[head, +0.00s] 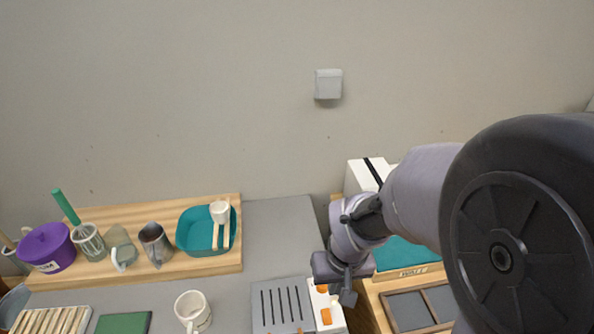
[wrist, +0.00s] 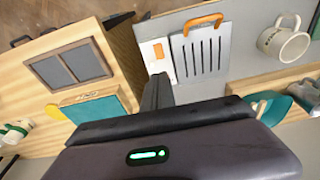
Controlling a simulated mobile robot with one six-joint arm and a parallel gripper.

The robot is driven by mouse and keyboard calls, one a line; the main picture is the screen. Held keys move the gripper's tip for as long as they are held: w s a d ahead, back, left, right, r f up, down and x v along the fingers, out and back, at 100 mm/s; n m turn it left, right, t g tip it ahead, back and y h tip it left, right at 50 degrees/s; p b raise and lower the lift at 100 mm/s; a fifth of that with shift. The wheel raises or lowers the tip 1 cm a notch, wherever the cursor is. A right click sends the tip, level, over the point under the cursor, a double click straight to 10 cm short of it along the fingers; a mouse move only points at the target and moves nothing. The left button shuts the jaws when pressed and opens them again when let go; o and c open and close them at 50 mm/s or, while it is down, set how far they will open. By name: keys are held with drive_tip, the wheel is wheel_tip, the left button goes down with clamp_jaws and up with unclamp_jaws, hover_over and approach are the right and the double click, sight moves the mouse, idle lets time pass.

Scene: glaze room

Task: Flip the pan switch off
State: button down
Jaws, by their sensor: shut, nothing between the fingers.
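A white switch panel (head: 332,322) runs along the right side of a grey slotted plate (head: 270,312). An orange switch (head: 326,316) sits on the panel, and another orange part shows above it beside my gripper. In the wrist view the panel (wrist: 149,51) carries an orange switch (wrist: 158,51), and the slotted plate (wrist: 198,52) has an orange handle (wrist: 203,22). My gripper (head: 347,296) is shut and empty at the panel's right edge. In the wrist view its fingers (wrist: 157,92) point at the panel's near end. Whether they touch it, and which way the switch is tipped, I cannot tell.
A white mug (head: 193,309) stands left of the plate. A wooden board (head: 100,217) at the back left holds a purple pot (head: 46,247), a teal tray (head: 190,246) and cups. A wooden unit (head: 407,275) with a teal panel stands right, under my arm. The grey counter behind the plate is clear.

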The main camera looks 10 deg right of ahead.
drive_tip(key=w+f, duration=0.1)
drive_tip(key=b, duration=0.6)
approach(327, 312)
drive_tip(key=f, duration=0.4)
drive_tip(key=w+f, duration=0.1)
drive_tip(key=f, duration=0.1)
drive_tip(key=shift+w+f, duration=0.1)
drive_tip(key=shift+f, duration=0.3)
